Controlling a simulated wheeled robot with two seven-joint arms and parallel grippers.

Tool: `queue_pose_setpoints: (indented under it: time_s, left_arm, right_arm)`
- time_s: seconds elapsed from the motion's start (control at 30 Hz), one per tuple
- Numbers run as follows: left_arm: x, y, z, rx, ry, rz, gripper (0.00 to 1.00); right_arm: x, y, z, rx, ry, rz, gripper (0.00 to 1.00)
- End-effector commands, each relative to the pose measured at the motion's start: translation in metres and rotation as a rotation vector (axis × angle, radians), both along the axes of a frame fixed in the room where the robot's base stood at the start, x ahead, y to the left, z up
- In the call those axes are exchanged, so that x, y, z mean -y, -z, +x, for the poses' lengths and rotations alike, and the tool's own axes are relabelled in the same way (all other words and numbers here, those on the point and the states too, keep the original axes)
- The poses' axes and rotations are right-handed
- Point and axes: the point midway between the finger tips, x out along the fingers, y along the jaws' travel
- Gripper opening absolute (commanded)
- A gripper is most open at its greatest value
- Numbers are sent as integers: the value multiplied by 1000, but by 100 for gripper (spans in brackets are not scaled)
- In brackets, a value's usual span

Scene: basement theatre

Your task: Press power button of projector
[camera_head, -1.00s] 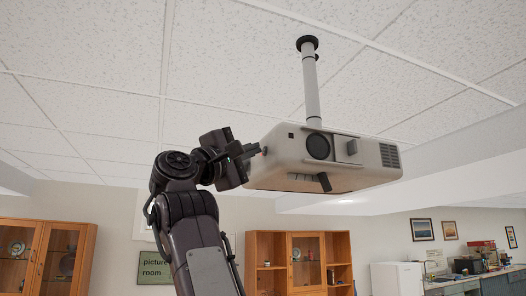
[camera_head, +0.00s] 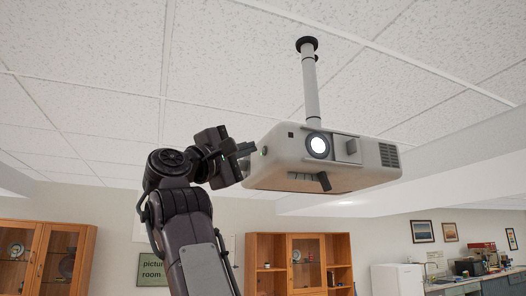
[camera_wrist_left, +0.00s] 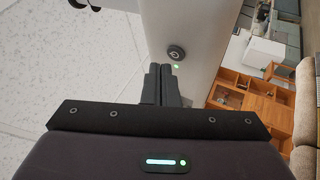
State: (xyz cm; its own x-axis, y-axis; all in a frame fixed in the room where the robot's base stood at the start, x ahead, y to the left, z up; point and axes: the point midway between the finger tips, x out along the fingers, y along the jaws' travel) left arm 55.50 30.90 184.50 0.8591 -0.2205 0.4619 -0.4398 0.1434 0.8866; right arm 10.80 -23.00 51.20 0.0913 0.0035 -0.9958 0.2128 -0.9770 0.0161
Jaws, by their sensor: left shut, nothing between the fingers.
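The projector (camera_head: 325,160) is a beige box hanging from a ceiling pole, its lens (camera_head: 318,145) lit bright white. Its side panel also shows in the left wrist view (camera_wrist_left: 190,25), with a round dark power button (camera_wrist_left: 176,53) and a small green light (camera_wrist_left: 176,67) beside it. My left gripper (camera_head: 252,148) is shut and empty just left of that side panel. In the left wrist view its closed fingertips (camera_wrist_left: 160,68) are just short of the button, slightly to its left. They look apart from the button. My right gripper is not in view.
The white pole (camera_head: 311,90) joins the projector to the tiled ceiling. Wooden cabinets (camera_head: 298,258) stand far below, with a white fridge (camera_head: 397,279) at lower right. The air left of the projector is free apart from my arm.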

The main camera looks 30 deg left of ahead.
Motion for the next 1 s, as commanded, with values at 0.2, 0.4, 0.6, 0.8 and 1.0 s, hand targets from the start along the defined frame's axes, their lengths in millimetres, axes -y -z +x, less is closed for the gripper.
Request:
queue_pose_setpoints:
  time_s: [0.2,0.4,0.6,0.8,1.0]
  left_arm:
    - [-13,2,-15,2,-2,-1,0]
    - [-26,1,-30,3,-1,0,0]
    - [-36,1,-43,2,-1,0,0]
    - [-39,0,-46,1,0,0,0]
    - [-39,0,-46,1,-1,-1,0]
  right_arm:
    - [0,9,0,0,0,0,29]
    - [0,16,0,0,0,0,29]
    - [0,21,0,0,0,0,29]
    - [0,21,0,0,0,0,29]
    - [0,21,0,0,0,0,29]
